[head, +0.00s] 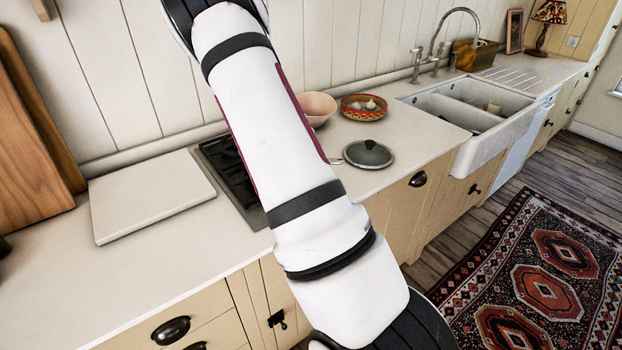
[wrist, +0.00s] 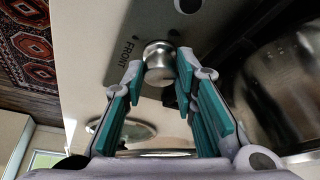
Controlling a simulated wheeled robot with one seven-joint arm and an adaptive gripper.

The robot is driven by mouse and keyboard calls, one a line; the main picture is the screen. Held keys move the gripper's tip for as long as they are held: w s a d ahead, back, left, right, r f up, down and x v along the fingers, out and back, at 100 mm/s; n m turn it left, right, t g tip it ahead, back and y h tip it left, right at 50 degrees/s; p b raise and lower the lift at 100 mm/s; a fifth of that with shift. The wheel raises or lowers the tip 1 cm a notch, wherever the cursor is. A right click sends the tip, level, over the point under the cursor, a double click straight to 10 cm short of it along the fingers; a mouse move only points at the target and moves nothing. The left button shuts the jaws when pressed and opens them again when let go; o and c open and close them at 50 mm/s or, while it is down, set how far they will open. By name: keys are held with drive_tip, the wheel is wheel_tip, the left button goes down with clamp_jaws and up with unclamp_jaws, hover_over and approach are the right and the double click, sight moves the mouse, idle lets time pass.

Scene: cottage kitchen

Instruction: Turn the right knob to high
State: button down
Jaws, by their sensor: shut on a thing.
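In the wrist view a round silver metal knob (wrist: 158,64) sits on the hob's pale metal panel (wrist: 110,22), beside the printed word FRONT. It is the knob nearer the pan lid, so it appears to be the right one. My gripper (wrist: 158,76) has its teal-padded fingers on either side of this knob and is shut on it. I cannot read the knob's setting; no pointer mark shows clearly. In the head view the dark hob (head: 232,172) is partly covered by my arm, and the knobs and my gripper are hidden.
Shiny cookware (wrist: 285,85) is close to the fingers in the wrist view. The worktop's front left is clear.

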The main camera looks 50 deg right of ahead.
drive_tip(key=n+p, duration=0.1)
drive_tip(key=n, duration=0.1)
drive_tip(key=n+t+p, duration=0.1)
drive_tip(key=n, duration=0.1)
drive_tip(key=s+n+t+y+p, duration=0.1)
drive_tip(key=n, duration=0.1)
drive_tip(key=shift+d+r+p, duration=0.2)
drive_tip(key=shift+d+p, duration=0.05)
drive_tip(key=shift+p, duration=0.1)
drive_tip(key=n+t+y+p, duration=0.1)
drive_tip(key=n+p, duration=0.1)
drive_tip(key=n, duration=0.1)
drive_tip(key=shift+d, duration=0.1)
drive_tip(key=shift+f+n+p, duration=0.1)
drive_tip(key=shift+n+p, duration=0.6)
drive_tip(key=shift+n, duration=0.2)
drive_tip(key=shift+w+y, duration=0.1)
drive_tip(key=shift+y, duration=0.2)
drive_tip(key=shift+f, duration=0.1)
drive_tip(key=c, duration=1.6)
unclamp_jaws()
drive_tip(key=shift+o, duration=0.2)
drive_tip(key=v, duration=1.2)
